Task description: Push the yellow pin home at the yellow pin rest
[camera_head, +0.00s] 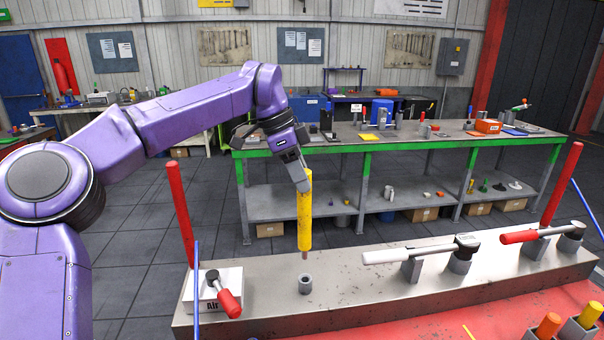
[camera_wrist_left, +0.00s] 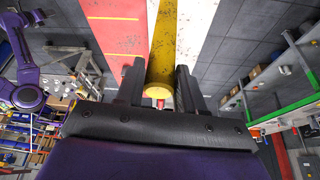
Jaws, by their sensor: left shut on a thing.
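My left gripper (camera_head: 302,184) is shut on the upper end of the yellow pin (camera_head: 305,222). The pin hangs almost upright, with a dark reddish tip pointing down. The tip is just above a short grey round socket (camera_head: 305,284) on the metal bench, with a small gap showing. I cannot tell for certain whether this socket is the yellow pin rest. In the left wrist view the yellow pin (camera_wrist_left: 161,60) lies between the two dark fingers of my left gripper (camera_wrist_left: 159,88). My right gripper is not in view.
The metal bench (camera_head: 350,299) carries a white box marked Air (camera_head: 211,291) with a red-handled lever, a white-handled clamp (camera_head: 420,254) and a red-handled clamp (camera_head: 535,236). Red posts (camera_head: 180,213) stand at its ends. Orange (camera_head: 548,325) and yellow (camera_head: 590,314) pieces sit front right.

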